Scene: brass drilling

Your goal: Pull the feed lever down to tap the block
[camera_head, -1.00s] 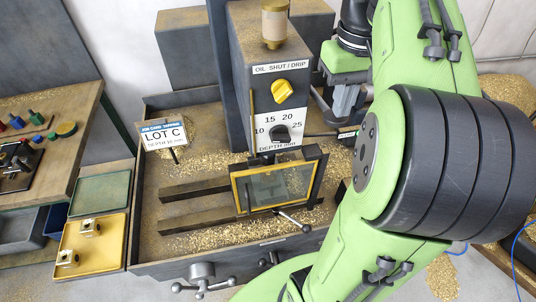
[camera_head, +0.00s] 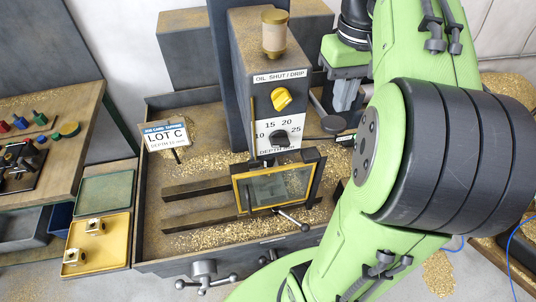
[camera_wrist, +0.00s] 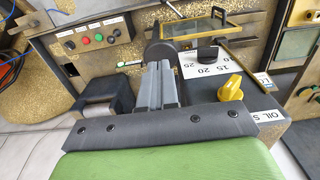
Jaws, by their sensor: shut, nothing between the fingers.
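My gripper (camera_head: 345,100) is beside the right side of the grey drill head (camera_head: 262,62), its fingers shut and empty. In the wrist view, my gripper (camera_wrist: 155,75) points at a dark round knob (camera_wrist: 160,52), which looks like the feed lever's end. The knob also shows in the head view (camera_head: 333,124), just below the fingertips; whether they touch is unclear. A yellow-framed clear guard (camera_head: 275,189) stands in front of the drilling spot. I cannot make out a block or the drill tip behind it. My arm covers the machine's right side.
A yellow dial (camera_head: 282,99) and black depth knob (camera_head: 280,138) are on the head's face. A LOT C sign (camera_head: 165,137) stands left. Two brass blocks (camera_head: 95,225) (camera_head: 74,256) sit on a yellow tray (camera_head: 112,250). A button box (camera_wrist: 95,40) shows in the wrist view.

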